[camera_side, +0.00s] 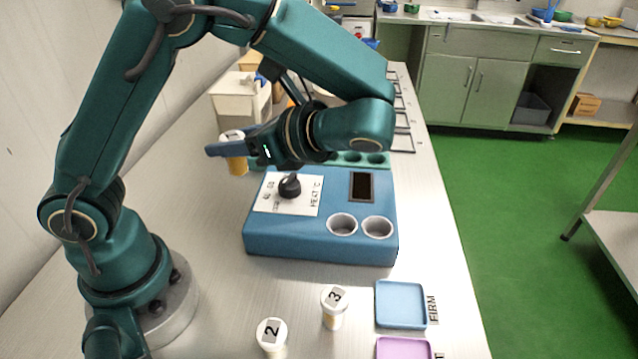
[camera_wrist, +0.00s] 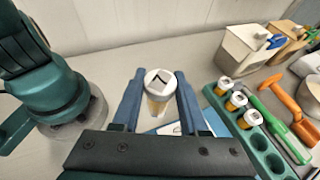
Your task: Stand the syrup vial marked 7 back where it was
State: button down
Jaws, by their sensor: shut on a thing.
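The syrup vial marked 7 (camera_wrist: 159,84) has a white cap and an amber body. It is upright between the two blue fingers of my gripper (camera_wrist: 158,96), which is shut on it. In the side view the vial (camera_side: 237,166) is at the left of the blue heater (camera_side: 320,232), in my gripper (camera_side: 230,149). I cannot tell its exact height. The green rack (camera_wrist: 232,118) is right of my gripper in the wrist view. It holds several white-capped vials at its far end and has empty holes nearer. In the side view the rack (camera_side: 340,158) is mostly hidden behind my arm.
Vials marked 2 (camera_side: 271,338) and 3 (camera_side: 334,306) stand on the table in front. A blue FIRM tray (camera_side: 401,303) and a pink tray (camera_side: 404,349) lie at right. Bins (camera_wrist: 247,50), a green scoop (camera_wrist: 275,123) and an orange scoop (camera_wrist: 293,110) are near the rack.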

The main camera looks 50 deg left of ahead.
jog(key=s+d+f+n+g+h, duration=0.2)
jog(key=s+d+n+g+h, duration=0.3)
jog(key=n+g+h, duration=0.7)
jog(key=w+a+r+n+t+h, duration=0.15)
jog(key=w+n+t+h, duration=0.25)
jog(key=n+t+h, duration=0.95)
jog(key=shift+s+d+f+n+g, duration=0.15)
jog(key=shift+d+f+n, duration=0.3)
jog(key=shift+d+f, duration=1.4)
jog(key=shift+d+f+n+g, duration=0.3)
jog(key=shift+d+f+n, duration=0.15)
jog(key=shift+d+f, duration=1.45)
jog(key=shift+s+d+f+n+g, duration=0.15)
jog(key=shift+d+f+n, duration=0.3)
jog(key=shift+d+f, duration=1.4)
jog(key=shift+a+f, duration=0.15)
jog(key=shift+a, duration=0.05)
